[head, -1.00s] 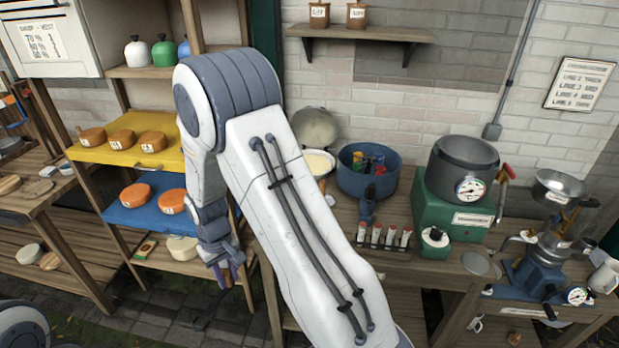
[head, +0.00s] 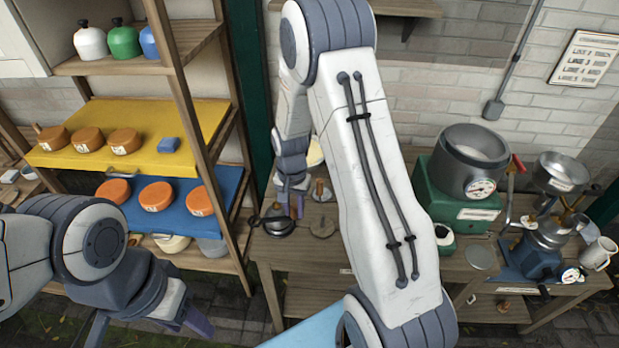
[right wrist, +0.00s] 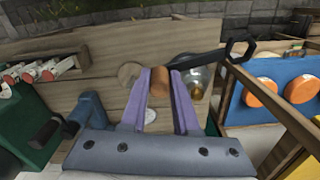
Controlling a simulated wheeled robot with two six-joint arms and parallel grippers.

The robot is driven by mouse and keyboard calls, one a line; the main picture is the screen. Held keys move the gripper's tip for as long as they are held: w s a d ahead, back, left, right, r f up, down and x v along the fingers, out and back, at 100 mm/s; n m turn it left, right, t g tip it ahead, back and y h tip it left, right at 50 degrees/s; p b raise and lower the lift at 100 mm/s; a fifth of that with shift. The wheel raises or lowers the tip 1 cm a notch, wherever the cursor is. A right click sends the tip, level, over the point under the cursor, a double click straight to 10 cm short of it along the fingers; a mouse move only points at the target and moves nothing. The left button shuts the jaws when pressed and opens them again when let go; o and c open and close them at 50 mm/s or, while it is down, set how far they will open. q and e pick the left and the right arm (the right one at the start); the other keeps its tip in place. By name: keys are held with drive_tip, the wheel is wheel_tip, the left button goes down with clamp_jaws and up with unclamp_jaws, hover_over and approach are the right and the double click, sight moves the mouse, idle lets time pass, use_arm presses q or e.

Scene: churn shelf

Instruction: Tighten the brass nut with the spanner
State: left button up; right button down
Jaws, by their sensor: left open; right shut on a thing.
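My right gripper (head: 292,208) is over the left end of the wooden bench. In the right wrist view its purple fingers (right wrist: 160,98) are shut on the brown grip of the spanner (right wrist: 212,58). I cannot tell for sure that this is the brass nut. My left gripper (head: 150,328) is open and empty at the lower left, partly cut off by the frame.
A wooden disc (head: 322,228) lies on the bench near my right gripper. A green machine with a grey pot (head: 468,165) and a blue separator (head: 545,258) stand to the right. Cheeses on a yellow shelf (head: 90,155) and a blue shelf (head: 230,180) are left of the bench.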

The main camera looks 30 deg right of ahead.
use_arm(q)
drive_tip(key=shift+d+r+p, duration=0.15)
drive_tip(key=shift+r+p, duration=0.25)
drive_tip(key=shift+r, duration=0.8)
use_arm(e)
drive_tip(key=shift+w+d+m, duration=0.1)
drive_tip(key=shift+d+m, duration=0.6)
drive_tip(key=shift+m, duration=0.55)
drive_tip(key=shift+w+d+m, duration=0.1)
drive_tip(key=shift+d+m, duration=0.65)
drive_tip(key=shift+m, duration=0.45)
drive_tip(key=shift+d+m, duration=0.7)
drive_tip(key=shift+m, duration=0.55)
use_arm(q)
drive_tip(key=shift+f+b, duration=1.25)
drive_tip(key=shift+b, duration=0.05)
use_arm(e)
drive_tip(key=shift+f, duration=1.75)
drive_tip(key=shift+a, duration=0.1)
drive_tip(key=s+a+m, duration=0.1)
drive_tip(key=a+m, duration=0.7)
drive_tip(key=shift+a+m, duration=0.3)
drive_tip(key=shift+a, duration=0.1)
use_arm(q)
drive_tip(key=shift+r, duration=0.15)
use_arm(e)
drive_tip(key=shift+r, duration=0.2)
